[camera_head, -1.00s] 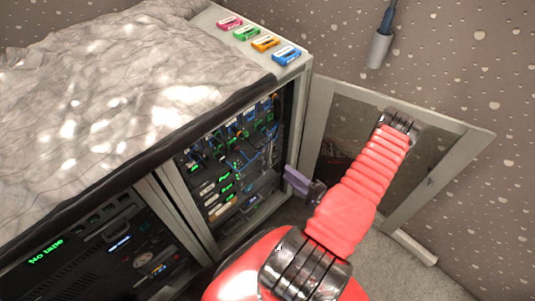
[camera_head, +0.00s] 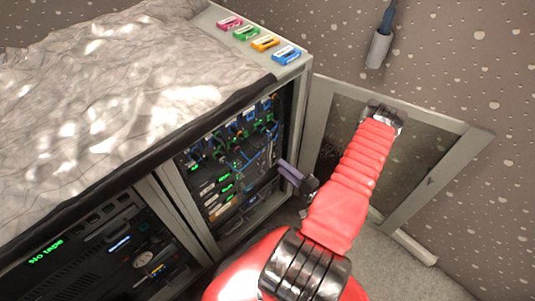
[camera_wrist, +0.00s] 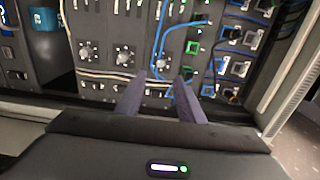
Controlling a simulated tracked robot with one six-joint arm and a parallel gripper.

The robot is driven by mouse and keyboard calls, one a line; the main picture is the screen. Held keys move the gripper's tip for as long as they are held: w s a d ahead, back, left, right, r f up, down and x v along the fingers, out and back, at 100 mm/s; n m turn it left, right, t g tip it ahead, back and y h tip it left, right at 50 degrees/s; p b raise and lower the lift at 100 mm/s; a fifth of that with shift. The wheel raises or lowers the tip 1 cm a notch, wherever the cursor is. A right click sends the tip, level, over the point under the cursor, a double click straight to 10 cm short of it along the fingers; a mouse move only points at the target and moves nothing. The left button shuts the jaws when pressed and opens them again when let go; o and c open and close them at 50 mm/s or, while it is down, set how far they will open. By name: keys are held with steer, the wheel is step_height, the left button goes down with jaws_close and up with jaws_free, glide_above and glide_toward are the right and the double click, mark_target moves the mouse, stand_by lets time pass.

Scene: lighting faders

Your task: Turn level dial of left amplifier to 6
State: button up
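In the wrist view a row of panels carries round, pale level dials: a left dial (camera_wrist: 86,52), a middle dial (camera_wrist: 124,57) and a right dial (camera_wrist: 161,64). Their scale numbers are too small to read, and I cannot tell which panel is the left amplifier. My gripper (camera_wrist: 158,82) has two purple fingers spread apart with nothing between them. The fingertips appear just below the middle and right dials, apart from both. In the head view my gripper (camera_head: 287,168) is at the open right side of the rack cabinet (camera_head: 240,160).
Blue cables (camera_wrist: 160,40) hang at the panels, and pale cables (camera_wrist: 105,75) run below the dials. The cabinet door (camera_head: 400,150) stands open behind my arm. Coloured cassettes (camera_head: 265,43) lie on top. A tape unit (camera_head: 110,245) reads "No tape".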

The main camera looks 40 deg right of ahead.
mark_target(263, 151)
steer(key=shift+w+a, duration=0.2)
steer(key=shift+w, duration=4.95)
steer(key=shift+c, duration=0.7)
jaws_close()
steer(key=shift+d, duration=0.1)
